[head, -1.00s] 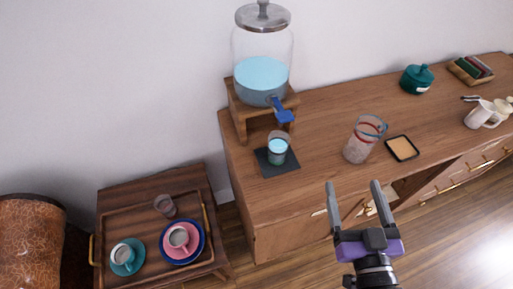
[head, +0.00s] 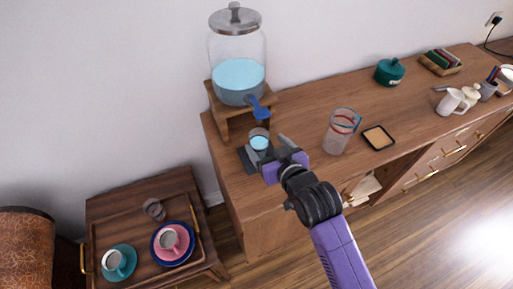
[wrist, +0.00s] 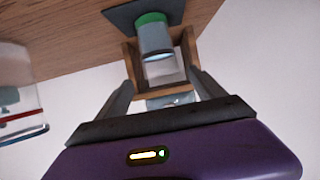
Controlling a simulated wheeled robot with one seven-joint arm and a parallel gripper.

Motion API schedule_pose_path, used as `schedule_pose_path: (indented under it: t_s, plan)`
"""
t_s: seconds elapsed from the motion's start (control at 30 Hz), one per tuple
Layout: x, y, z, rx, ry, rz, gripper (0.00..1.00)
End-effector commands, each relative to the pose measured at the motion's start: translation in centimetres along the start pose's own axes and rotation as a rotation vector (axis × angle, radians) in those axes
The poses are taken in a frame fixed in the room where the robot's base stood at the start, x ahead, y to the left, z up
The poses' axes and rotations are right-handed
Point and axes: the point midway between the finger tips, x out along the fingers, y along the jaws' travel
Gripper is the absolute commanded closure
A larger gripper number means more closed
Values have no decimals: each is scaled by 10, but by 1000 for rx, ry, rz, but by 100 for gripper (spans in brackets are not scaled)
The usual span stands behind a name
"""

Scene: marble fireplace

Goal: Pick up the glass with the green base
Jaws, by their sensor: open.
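The glass (head: 260,141) holds pale blue liquid and stands on a dark square mat (head: 245,160) in front of the drink dispenser. In the wrist view, where the scene appears upside down, the glass (wrist: 154,40) shows a green base against the mat (wrist: 118,14). My gripper (head: 265,151) is open, with its fingers at the near side of the glass. In the wrist view my gripper (wrist: 160,77) has its fingers spread, and the glass lies beyond the tips, in line with the gap. The fingers hide the lower glass in the head view.
The dispenser (head: 238,82) on its wooden stand with a blue tap (head: 260,108) is close behind the glass. A clear pitcher (head: 339,134) and a tan coaster (head: 379,137) stand to the right. A low table at left holds a tray (head: 140,268) with cups.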

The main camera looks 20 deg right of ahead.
Motion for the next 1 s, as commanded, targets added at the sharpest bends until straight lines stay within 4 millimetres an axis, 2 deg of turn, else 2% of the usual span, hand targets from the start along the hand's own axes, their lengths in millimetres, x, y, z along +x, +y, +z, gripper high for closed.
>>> schedule_pose_path:
  t_s: [0.43,0.77,0.87,1.0]
  plan:
    - [51,-4,-2,0,2,0,21]
    - [59,-4,-1,0,1,0,21]
    - [59,-4,-1,0,2,0,37]
    - [58,-4,-1,0,2,0,64]
